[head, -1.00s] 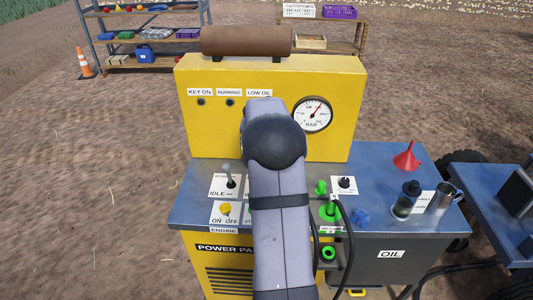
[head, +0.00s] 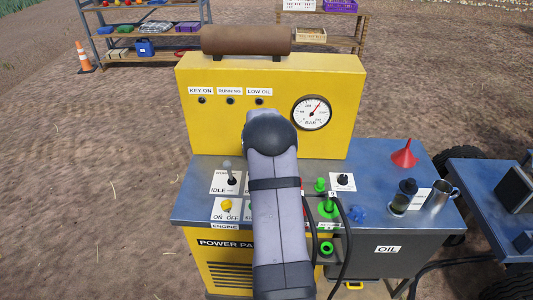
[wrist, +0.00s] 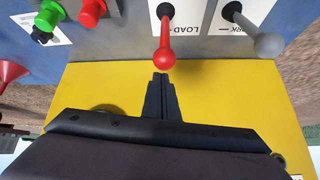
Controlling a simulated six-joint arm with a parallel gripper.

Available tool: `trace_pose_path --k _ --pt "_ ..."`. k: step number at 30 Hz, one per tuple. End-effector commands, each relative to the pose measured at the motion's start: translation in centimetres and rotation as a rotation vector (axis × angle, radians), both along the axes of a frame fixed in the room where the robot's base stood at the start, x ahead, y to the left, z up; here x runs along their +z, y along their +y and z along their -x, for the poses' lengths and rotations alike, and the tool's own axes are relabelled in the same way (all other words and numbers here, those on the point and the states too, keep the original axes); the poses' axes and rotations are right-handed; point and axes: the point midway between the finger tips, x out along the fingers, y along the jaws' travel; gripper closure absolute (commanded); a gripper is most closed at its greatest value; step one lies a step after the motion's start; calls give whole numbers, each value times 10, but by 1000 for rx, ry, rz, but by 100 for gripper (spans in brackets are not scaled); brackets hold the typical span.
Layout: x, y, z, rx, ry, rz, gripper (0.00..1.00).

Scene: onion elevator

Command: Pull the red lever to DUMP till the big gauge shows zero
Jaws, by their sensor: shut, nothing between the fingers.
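The red lever (wrist: 166,52) shows in the wrist view with its ball end toward my gripper, next to a label reading LOAD upside down. My gripper (wrist: 160,78) is shut and empty, its fingertips just short of the ball in the picture. I cannot tell whether they touch it. In the head view my arm hides both the lever and my gripper. The big gauge (head: 311,113), marked BAR, is on the yellow panel (head: 225,135), its needle pointing to the upper right, not at the low end.
A grey lever (wrist: 268,45) stands right of the red one in the wrist view. Green fittings (head: 328,207) with black hoses, a red funnel (head: 404,156), a dark bottle (head: 405,195) and a metal jug (head: 441,196) are on the right of the bench.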

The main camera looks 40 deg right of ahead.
Motion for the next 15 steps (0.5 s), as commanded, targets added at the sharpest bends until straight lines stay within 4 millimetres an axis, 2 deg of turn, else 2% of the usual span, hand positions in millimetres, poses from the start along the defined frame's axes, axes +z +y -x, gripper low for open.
trace_pose_path --k 15 --pt "-1 5 3 1 0 0 100"
